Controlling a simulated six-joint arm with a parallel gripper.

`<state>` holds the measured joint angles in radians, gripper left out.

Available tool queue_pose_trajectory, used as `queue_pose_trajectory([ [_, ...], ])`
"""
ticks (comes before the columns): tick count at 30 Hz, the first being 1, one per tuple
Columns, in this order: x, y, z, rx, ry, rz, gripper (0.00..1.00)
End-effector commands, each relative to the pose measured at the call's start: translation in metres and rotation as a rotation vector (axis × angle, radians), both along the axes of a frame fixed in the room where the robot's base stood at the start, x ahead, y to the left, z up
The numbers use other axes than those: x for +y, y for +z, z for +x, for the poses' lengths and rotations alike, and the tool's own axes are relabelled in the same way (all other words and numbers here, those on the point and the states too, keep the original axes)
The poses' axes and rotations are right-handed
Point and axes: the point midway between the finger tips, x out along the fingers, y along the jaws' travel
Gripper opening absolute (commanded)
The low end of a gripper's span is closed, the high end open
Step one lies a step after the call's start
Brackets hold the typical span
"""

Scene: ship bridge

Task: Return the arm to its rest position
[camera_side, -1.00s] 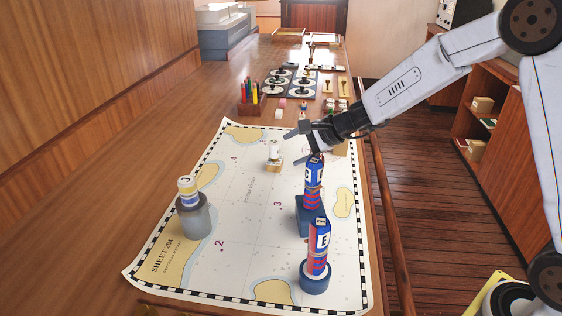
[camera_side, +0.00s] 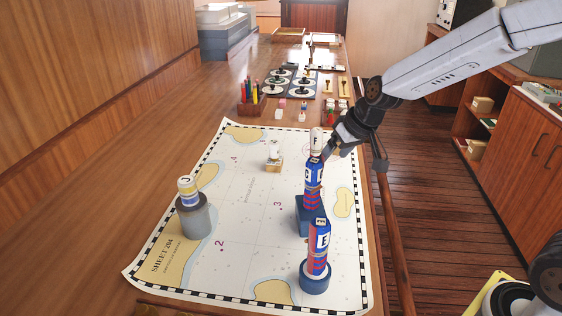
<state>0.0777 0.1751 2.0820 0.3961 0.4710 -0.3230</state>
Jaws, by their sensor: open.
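My gripper (camera_side: 336,148) is open and empty above the right part of the chart, beside a white-topped piece (camera_side: 316,138). Whether the gripper touches that piece I cannot tell. A blue, red and white cylinder (camera_side: 313,185) stands upright on a dark blue block (camera_side: 304,215), just in front of the white-topped piece and partly hiding it. My arm reaches in from the upper right and bends down at the wrist.
The chart (camera_side: 250,215) also bears a cylinder marked E (camera_side: 318,250) on a blue round base, a yellow-white piece on a grey cylinder (camera_side: 194,215), and a small white piece (camera_side: 274,152). A pencil holder (camera_side: 250,108) stands behind. A rail (camera_side: 388,215) runs along the table's right edge.

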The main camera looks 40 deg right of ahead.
Motion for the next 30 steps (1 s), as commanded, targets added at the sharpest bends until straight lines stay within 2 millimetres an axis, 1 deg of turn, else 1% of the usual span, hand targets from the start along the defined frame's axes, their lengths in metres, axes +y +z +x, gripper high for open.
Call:
queue_pose_trajectory([
  [1,0.001,-0.008,-0.015,0.020,0.016,-0.029,0.82],
  [5,0.002,-0.029,-0.051,0.076,0.026,-0.073,0.82],
  [9,0.003,-0.051,-0.094,0.135,0.031,-0.111,0.82],
  [12,0.004,-0.063,-0.122,0.170,0.039,-0.136,0.82],
  [15,0.004,-0.073,-0.143,0.195,0.046,-0.154,0.82],
  [18,0.004,-0.078,-0.156,0.210,0.049,-0.165,0.82],
  [21,0.003,-0.081,-0.161,0.216,0.051,-0.170,0.82],
  [30,0.003,-0.081,-0.162,0.218,0.051,-0.170,0.82],
])
